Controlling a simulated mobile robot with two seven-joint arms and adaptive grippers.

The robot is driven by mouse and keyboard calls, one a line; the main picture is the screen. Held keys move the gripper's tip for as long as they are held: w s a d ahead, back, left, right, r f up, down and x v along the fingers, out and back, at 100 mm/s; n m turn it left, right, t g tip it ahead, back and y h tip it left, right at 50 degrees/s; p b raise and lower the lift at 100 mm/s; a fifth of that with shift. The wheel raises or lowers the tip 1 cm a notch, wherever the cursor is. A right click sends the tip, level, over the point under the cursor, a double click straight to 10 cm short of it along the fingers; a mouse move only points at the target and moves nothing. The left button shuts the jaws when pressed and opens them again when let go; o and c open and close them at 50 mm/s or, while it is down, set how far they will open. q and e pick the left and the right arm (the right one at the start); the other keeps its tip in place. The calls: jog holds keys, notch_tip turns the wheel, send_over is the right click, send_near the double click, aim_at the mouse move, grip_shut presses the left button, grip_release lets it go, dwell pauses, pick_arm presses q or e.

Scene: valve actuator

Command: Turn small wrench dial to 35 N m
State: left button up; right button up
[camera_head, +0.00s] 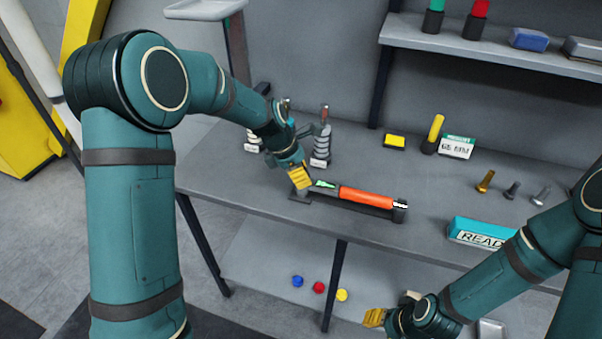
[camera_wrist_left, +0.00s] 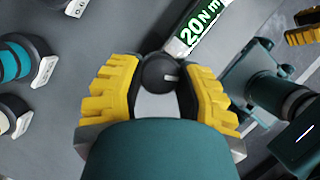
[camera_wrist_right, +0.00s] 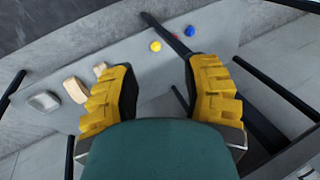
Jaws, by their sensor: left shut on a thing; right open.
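The small wrench lies in a dark holder on the table, with an orange handle (camera_head: 366,197) pointing right and a green display (camera_head: 325,184) near its left end. In the left wrist view the display (camera_wrist_left: 201,27) reads 20 N m. My left gripper (camera_head: 300,180) is at the wrench's left end. Its yellow fingers (camera_wrist_left: 160,85) are closed around a round dark dial (camera_wrist_left: 160,71) with a small light mark. My right gripper (camera_wrist_right: 160,85) is open and empty, low in front of the table; it also shows in the head view (camera_head: 385,316).
Stacked ringed posts (camera_head: 321,147) stand behind my left gripper. Small balls (camera_head: 319,287) lie on the lower shelf.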

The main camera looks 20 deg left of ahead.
jog(key=shift+r, duration=0.1)
